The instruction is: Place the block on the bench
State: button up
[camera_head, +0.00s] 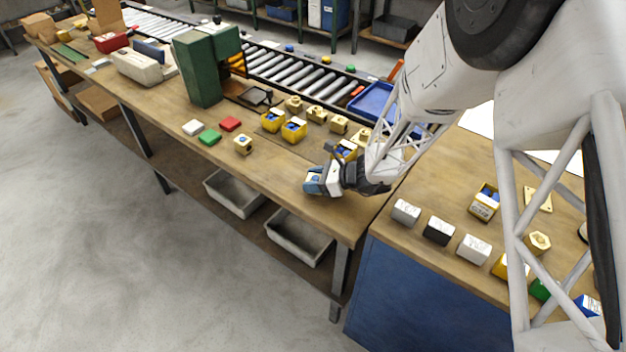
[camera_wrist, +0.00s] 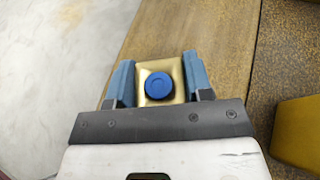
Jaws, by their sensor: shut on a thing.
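My gripper (camera_head: 314,181) is over the front right part of the wooden bench (camera_head: 265,165), close to its front edge. In the wrist view my gripper (camera_wrist: 159,82) has its blue fingers shut on the left and right sides of a brass block (camera_wrist: 158,67). The block has a round blue spot or plug on its upper face. In the head view the fingers mostly hide the block. I cannot tell whether the block touches the bench top.
Yellow-and-blue blocks (camera_head: 293,130) and brass pieces (camera_head: 293,104) stand behind my gripper. A loose brass block (camera_head: 243,144) and white, green and red blocks (camera_head: 230,124) lie to the left. A green drill press (camera_head: 198,65) stands further left. A second table (camera_head: 440,190) adjoins on the right.

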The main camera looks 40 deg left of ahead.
jog(key=shift+f, duration=0.1)
jog(key=o, duration=1.3)
jog(key=shift+v, duration=6.05)
